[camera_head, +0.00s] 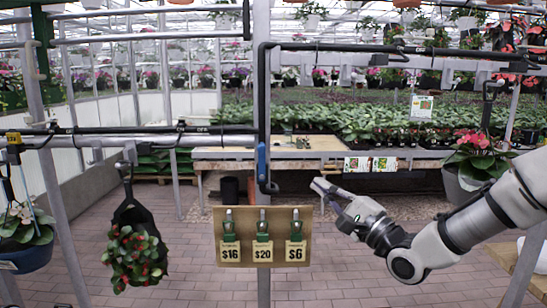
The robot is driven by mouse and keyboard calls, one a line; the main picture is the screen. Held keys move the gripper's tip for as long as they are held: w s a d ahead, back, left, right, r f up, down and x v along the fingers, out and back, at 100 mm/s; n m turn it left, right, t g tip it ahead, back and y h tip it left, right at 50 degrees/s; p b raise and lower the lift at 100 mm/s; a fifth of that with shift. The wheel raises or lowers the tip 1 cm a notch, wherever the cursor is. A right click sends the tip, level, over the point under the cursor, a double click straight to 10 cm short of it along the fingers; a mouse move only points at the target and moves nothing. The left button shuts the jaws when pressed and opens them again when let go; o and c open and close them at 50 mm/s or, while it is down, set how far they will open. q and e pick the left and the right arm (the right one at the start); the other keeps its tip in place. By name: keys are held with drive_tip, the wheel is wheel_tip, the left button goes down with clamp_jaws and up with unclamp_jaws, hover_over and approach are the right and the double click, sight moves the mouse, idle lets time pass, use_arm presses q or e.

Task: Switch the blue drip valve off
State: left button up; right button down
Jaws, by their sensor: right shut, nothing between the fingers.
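The blue drip valve (261,160) is a small upright blue handle on the dark vertical pipe, beside the pale post, near the middle of the head view. The pipe ends in a hook-shaped bend just below it. My right gripper (320,188) reaches in from the right. It is shut and empty, with its fingertips pointing left. In the picture it is to the right of and a little below the blue handle, and appears apart from it. My left gripper is not in view.
A hanging plant (135,255) is at left, and a pink-flowered pot (462,190) hangs near my right arm. A wooden bench (240,154) with plants stands behind.

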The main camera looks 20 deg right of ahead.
drive_tip(key=w, duration=0.1)
drive_tip(key=p, duration=0.4)
approach(262, 163)
drive_tip(key=w+d+r, duration=0.1)
drive_tip(key=w+r, duration=0.3)
drive_tip(key=a, duration=0.1)
drive_tip(key=a+r+p, duration=0.1)
drive_tip(key=shift+w+a+r, duration=0.3)
drive_tip(key=shift+w+r, duration=0.05)
drive_tip(key=shift+w, duration=0.05)
drive_tip(key=shift+d, duration=0.1)
